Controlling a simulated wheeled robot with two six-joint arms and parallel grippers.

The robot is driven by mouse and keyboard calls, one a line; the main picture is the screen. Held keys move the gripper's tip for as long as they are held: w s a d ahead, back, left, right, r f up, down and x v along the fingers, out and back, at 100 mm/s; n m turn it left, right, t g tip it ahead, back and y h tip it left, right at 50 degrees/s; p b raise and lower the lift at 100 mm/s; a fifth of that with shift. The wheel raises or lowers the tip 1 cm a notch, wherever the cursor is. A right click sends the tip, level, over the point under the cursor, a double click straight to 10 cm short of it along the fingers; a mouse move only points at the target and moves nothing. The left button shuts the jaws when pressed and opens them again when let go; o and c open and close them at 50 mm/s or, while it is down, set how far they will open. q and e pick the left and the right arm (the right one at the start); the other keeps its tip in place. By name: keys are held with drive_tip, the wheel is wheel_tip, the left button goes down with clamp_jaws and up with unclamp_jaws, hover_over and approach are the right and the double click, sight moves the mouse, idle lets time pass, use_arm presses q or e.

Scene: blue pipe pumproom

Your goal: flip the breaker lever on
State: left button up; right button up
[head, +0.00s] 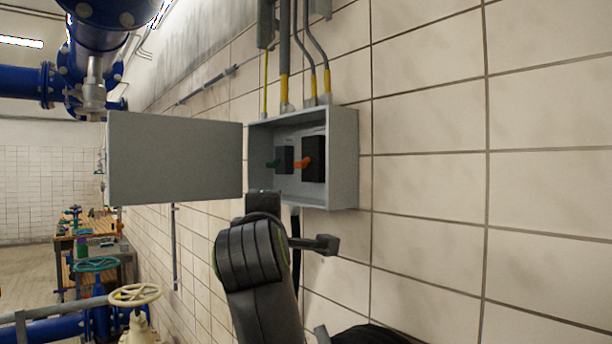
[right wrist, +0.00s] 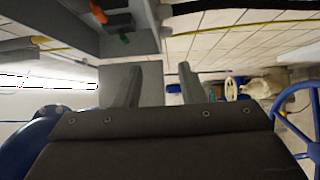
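A grey breaker box (head: 342,160) on the tiled wall stands with its door (head: 175,158) swung wide open to the left. Inside are two dark breakers, one with a green lever (head: 272,163) and one with an orange lever (head: 303,162). Both levers stick out toward the left; which position is on cannot be told. The right wrist view shows the orange lever (right wrist: 98,12) and green lever (right wrist: 123,38) at the top left. My right gripper (right wrist: 158,72) is open and empty, its fingers apart. In the head view my right arm reaches up just below the box, apart from the levers.
Conduits with yellow sections (head: 284,60) enter the box from above. Blue pipes (head: 100,35) are at the upper left. A cream valve wheel (head: 134,295) and a workbench (head: 85,235) are at the lower left. The wall right of the box is bare.

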drive_tip(key=s+d+r+t+h, duration=0.1)
drive_tip(key=s+d+r+h, duration=0.15)
drive_tip(key=s+r, duration=0.5)
drive_tip(key=p, duration=0.8)
approach(300, 166)
drive_tip(key=p+x, duration=0.5)
drive_tip(key=x, duration=0.2)
drive_tip(key=shift+w+r+p, duration=0.2)
drive_tip(key=shift+p, duration=0.1)
drive_tip(key=shift+w+d, duration=0.1)
drive_tip(key=shift+w, duration=0.45)
use_arm(q)
wheel_tip(300, 166, up, 14)
drive_tip(key=shift+d, duration=0.15)
drive_tip(key=shift+s+f, duration=0.1)
